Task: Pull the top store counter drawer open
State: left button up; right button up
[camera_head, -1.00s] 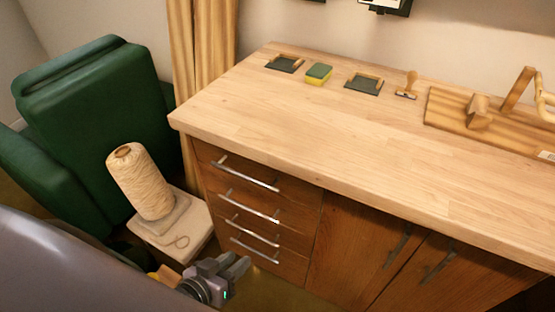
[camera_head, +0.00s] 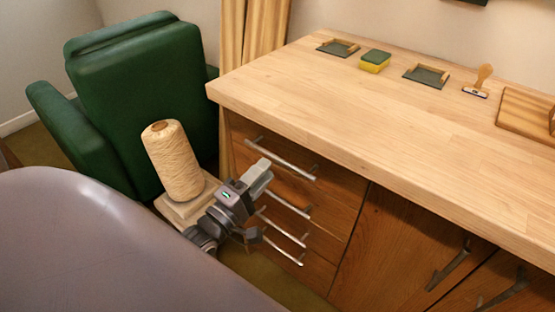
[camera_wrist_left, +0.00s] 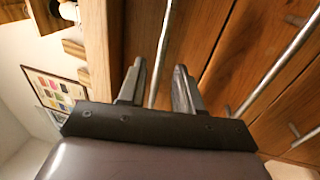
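The wooden store counter (camera_head: 350,110) has a stack of several drawers at its left end, all appearing closed. The top drawer (camera_head: 325,185) has a long metal bar handle (camera_head: 285,160). My left gripper (camera_head: 262,172) is in front of the drawers, its fingertips near the left part of the top handle. In the left wrist view, the two fingers of my left gripper (camera_wrist_left: 158,80) are apart, and the top handle (camera_wrist_left: 162,45) shows in the gap between them. I cannot tell if it lies within their depth. My right gripper is not in view.
Lower drawer handles (camera_head: 283,228) sit just below and beside my gripper. A cone of twine (camera_head: 173,160) stands on a small pale stand (camera_head: 190,212) left of the drawers, before a green armchair (camera_head: 140,95). A sponge (camera_head: 375,61) and stamp (camera_head: 480,80) lie on the countertop.

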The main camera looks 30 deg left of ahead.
aim_at(277, 158)
pick_arm(q)
jog(key=shift+x, duration=2.85)
jog(key=shift+c, duration=0.3)
grip_shut()
